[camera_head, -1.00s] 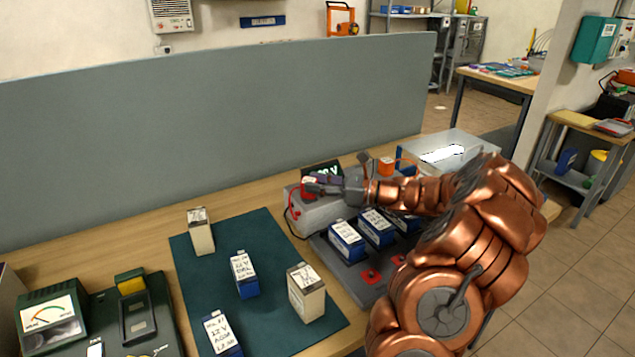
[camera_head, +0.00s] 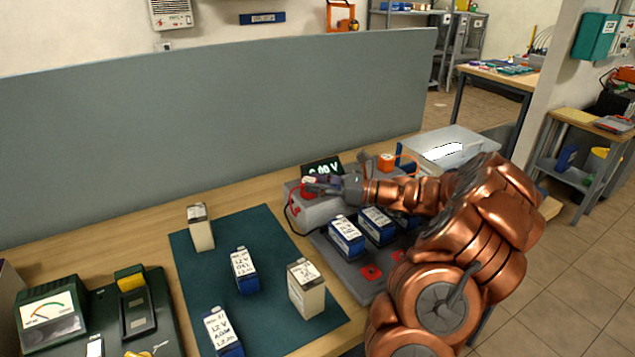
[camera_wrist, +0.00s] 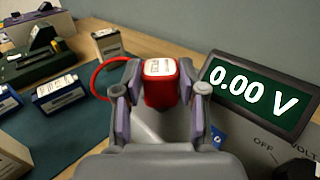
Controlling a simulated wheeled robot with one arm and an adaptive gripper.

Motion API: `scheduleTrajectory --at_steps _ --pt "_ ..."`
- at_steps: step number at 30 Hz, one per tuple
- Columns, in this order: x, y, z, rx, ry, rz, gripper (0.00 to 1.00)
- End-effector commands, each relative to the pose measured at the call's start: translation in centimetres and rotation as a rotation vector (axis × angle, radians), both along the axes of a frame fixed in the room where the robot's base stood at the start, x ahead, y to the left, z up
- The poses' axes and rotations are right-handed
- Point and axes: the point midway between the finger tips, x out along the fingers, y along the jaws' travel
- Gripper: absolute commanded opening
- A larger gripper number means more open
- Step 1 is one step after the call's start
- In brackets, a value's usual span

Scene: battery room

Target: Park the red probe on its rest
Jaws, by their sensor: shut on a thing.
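My gripper (camera_head: 322,186) is shut on the red probe (camera_wrist: 160,86). In the wrist view the two fingers (camera_wrist: 160,100) press its sides, and its pale labelled top faces up. A red cable loops out to the left of it. In the head view the probe (camera_head: 307,182) shows at the fingertips, over the left part of the grey meter box (camera_head: 318,213). The meter display (camera_wrist: 262,92) reads 0.00 V. The probe's lower end and its rest are hidden, so I cannot tell whether the probe touches anything.
Blue batteries (camera_head: 346,236) stand in a grey tray in front of the meter. A green mat (camera_head: 210,285) holds several blue and cream batteries. A grey partition (camera_head: 220,140) runs behind the bench.

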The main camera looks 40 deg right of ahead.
Motion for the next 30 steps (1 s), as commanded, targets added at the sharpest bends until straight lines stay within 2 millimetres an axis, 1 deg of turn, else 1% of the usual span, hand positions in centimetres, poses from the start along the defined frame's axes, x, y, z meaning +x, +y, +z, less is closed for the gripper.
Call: scheduleTrajectory --at_steps 3,4,7,17,30 --pt "0.0 0.0 -0.2 0.0 0.0 0.0 0.0" --pt "0.0 0.0 -0.2 0.0 0.0 0.0 0.42" --pt "0.0 0.0 -0.2 0.0 0.0 0.0 0.51" --pt "-0.1 -0.1 -0.2 0.0 0.0 0.0 0.51" --pt "-2.2 -1.9 -0.1 0.001 0.0 -0.001 0.51"
